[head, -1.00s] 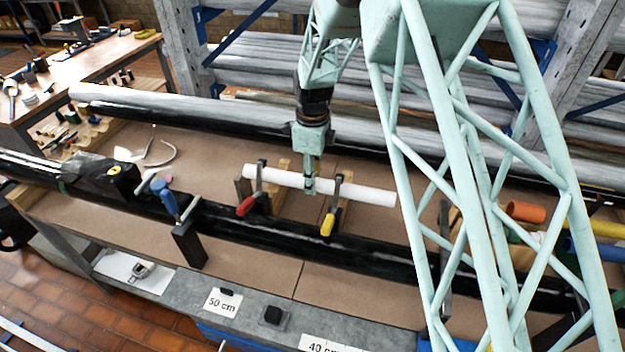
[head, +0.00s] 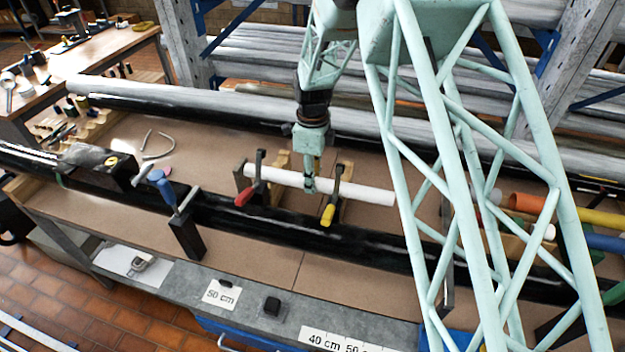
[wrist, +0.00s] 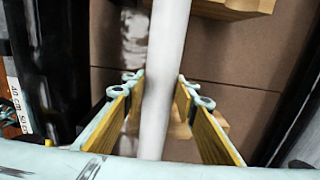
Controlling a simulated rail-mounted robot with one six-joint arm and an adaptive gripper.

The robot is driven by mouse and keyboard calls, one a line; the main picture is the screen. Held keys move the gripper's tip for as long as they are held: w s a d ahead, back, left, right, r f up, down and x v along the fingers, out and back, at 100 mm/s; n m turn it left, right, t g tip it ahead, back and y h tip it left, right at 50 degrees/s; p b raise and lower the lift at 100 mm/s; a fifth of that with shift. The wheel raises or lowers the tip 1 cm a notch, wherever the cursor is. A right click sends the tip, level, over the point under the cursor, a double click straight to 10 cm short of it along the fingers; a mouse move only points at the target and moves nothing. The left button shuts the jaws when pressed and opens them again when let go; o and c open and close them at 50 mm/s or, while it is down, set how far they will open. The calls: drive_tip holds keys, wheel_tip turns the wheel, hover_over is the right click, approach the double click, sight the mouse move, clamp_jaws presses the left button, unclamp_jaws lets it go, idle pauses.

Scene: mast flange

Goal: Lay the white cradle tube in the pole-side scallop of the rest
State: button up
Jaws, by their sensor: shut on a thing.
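The white cradle tube (head: 367,194) lies nearly level across the middle of the bench in the head view. My gripper (head: 310,184) is shut around it near its middle, from above. In the wrist view, the tube (wrist: 160,90) runs between the two yellow-lined fingers of my gripper (wrist: 160,108). The wooden rest shows as blocks (head: 283,161) behind and below the tube, and a block (wrist: 238,7) appears at the top of the wrist view. The tube and clamps cover part of the rest. I cannot tell whether the tube touches a scallop.
A red-handled clamp (head: 244,196) and a yellow-handled clamp (head: 328,214) stand close by the tube. A long black pole (head: 270,225) runs in front, and another pole (head: 220,112) runs behind. A blue-handled clamp (head: 163,188) stands left. Coloured tubes (head: 585,218) lie at the right.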

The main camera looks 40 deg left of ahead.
idle(0.3)
drive_tip(key=o, duration=1.1)
drive_tip(key=shift+r, duration=6)
